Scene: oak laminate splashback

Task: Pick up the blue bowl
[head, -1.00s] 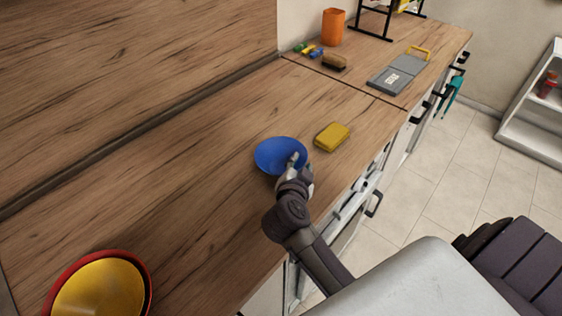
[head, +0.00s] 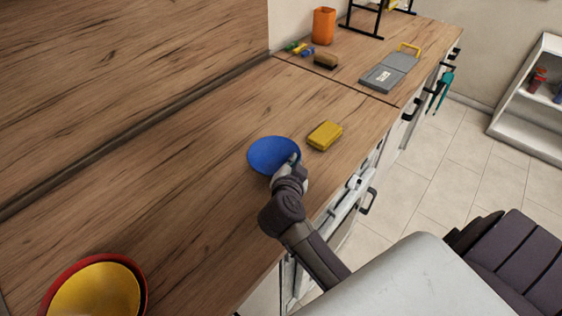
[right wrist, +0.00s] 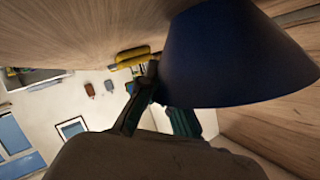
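The blue bowl (head: 268,154) is on or just above the wooden worktop, left of the yellow sponge; I cannot tell whether it is lifted. My right gripper (head: 292,162) is at its near right rim and looks shut on it, one fingertip showing inside the bowl. In the right wrist view the bowl's dark blue outer side (right wrist: 230,60) fills the upper right. The fingers of my right gripper (right wrist: 160,105) are by its rim there, partly hidden by the bowl. My left gripper is not in view.
The yellow sponge (head: 325,135) lies right of the bowl. A yellow bowl (head: 95,292) sits in a red one (head: 52,286) at the lower left. A brush (head: 326,61), orange cup (head: 323,26) and grey board (head: 388,72) are farther back. The worktop left of the blue bowl is clear.

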